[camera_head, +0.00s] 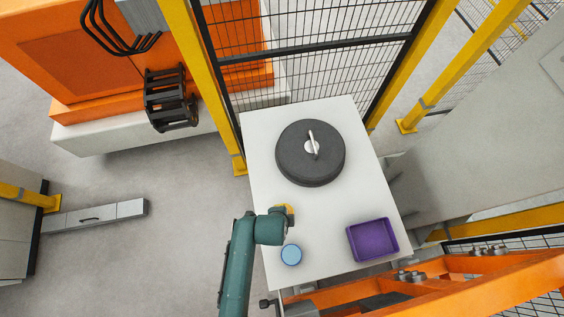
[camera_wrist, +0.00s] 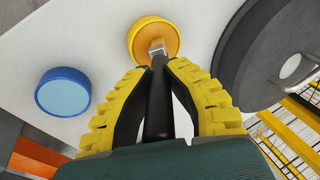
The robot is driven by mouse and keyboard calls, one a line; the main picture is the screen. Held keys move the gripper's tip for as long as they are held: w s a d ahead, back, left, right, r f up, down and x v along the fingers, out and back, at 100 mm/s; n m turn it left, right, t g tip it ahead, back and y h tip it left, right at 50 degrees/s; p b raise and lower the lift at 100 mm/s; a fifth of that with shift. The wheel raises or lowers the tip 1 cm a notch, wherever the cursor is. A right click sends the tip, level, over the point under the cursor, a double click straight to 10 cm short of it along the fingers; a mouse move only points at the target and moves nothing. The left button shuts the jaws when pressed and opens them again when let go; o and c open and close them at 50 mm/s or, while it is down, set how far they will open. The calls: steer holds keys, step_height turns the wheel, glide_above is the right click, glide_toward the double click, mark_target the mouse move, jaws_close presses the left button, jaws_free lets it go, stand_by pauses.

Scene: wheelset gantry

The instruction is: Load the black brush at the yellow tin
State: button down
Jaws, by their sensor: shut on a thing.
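My gripper (camera_wrist: 160,73) has yellow ribbed fingers and is shut on the black brush (camera_wrist: 158,110) by its dark handle. The brush's metal ferrule shows beyond the fingertips, over the yellow tin (camera_wrist: 142,24) in the wrist view. The brush end overlaps the tin's orange inside; I cannot tell how deep it reaches or whether it touches. In the head view my teal arm hides the brush and most of the gripper. A small yellow patch shows beside the arm's end; I cannot tell whether it is tin or finger.
A blue tin (camera_head: 291,255) stands near the arm's end; it also shows in the wrist view (camera_wrist: 63,92). A purple tray (camera_head: 351,244) is at the right. A large dark disc (camera_head: 300,168) with a pale handle lies at the back. The white table (camera_head: 345,200) is clear mid-right.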

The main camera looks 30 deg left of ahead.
steer(key=shift+r+p, duration=3.45)
steer(key=shift+r, duration=0.1)
steer(key=shift+f, duration=0.1)
